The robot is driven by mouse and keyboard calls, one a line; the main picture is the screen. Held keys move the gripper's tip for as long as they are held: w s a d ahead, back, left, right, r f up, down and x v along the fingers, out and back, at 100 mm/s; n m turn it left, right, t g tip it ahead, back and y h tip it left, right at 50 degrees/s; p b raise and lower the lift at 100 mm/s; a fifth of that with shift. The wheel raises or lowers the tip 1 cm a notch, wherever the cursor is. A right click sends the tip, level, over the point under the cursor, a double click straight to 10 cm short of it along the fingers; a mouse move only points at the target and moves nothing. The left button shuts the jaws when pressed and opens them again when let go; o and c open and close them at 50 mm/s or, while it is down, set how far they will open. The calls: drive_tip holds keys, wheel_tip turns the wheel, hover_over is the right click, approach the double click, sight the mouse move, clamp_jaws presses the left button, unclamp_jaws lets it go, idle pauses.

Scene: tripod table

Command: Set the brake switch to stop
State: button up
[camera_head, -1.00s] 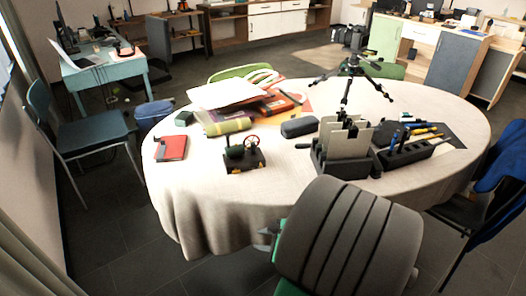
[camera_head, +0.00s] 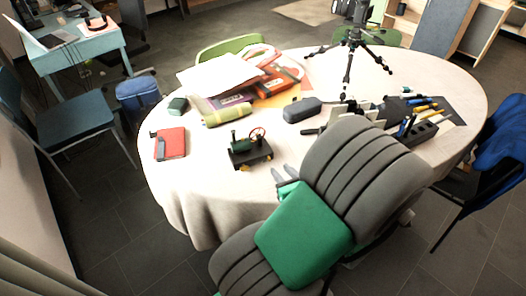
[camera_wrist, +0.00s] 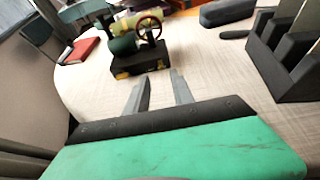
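A small machine (camera_head: 247,150) with a green cylinder, a red spoked wheel and a dark box base stands near the front edge of the round table (camera_head: 200,215). In the wrist view the machine (camera_wrist: 140,62) sits upright just beyond my fingers, with small yellow patches on its base. I cannot make out which part is a brake switch or how it is set. My gripper (camera_head: 281,172) is to the right of and nearer than the machine, apart from it. In the wrist view my gripper (camera_wrist: 159,84) has its two grey fingers spread, with nothing between them.
A red notebook (camera_head: 171,144) lies left of the machine. A dark case (camera_head: 302,110), a yellow-green roll (camera_head: 228,115) and books lie behind it. A black tripod (camera_head: 349,70) stands farther back. A dark slotted holder (camera_wrist: 280,60) stands at the right. Bare cloth lies around the machine.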

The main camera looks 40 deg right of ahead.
sight(270, 159)
drive_tip(key=shift+w+f, duration=0.3)
drive_tip(key=shift+w, duration=0.35)
drive_tip(key=b+x, duration=0.1)
drive_tip(key=x, duration=0.5)
drive_tip(key=shift+d, duration=0.25)
drive_tip(key=shift+c, duration=0.6)
clamp_jaws()
